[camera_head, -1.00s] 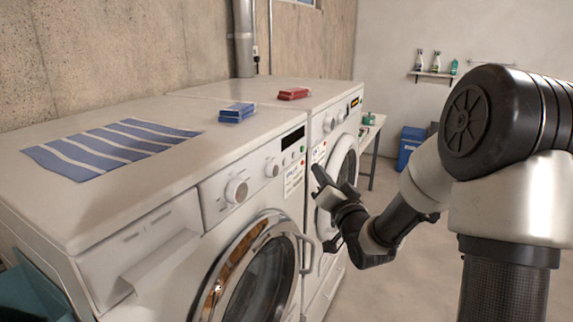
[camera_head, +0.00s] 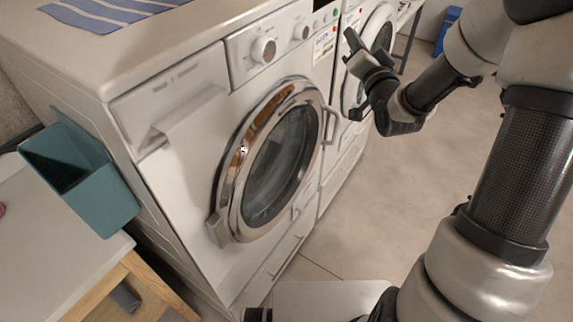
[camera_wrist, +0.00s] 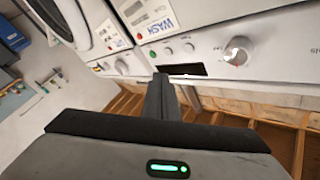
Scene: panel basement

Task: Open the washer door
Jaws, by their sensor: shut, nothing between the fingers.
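The washer (camera_head: 185,150) is the white front-loader in the middle of the head view. Its round door (camera_head: 232,185) has a chrome ring and dark glass, and looks closed. The door's handle (camera_head: 329,125) is a bar on the right side of the ring. My gripper (camera_head: 351,40) is up and to the right of the handle, apart from it, in front of the second machine in the picture. Its fingers are shut and empty. In the wrist view the shut fingers (camera_wrist: 163,85) show before a control panel with a knob (camera_wrist: 237,52); the washer door is not seen there.
A second white machine (camera_head: 356,110) with a round door stands just beyond the washer. A teal bin (camera_head: 110,205) and a light table (camera_head: 40,255) stand at the left. A striped cloth (camera_head: 110,10) lies on the washer. The floor (camera_head: 385,225) in front is clear.

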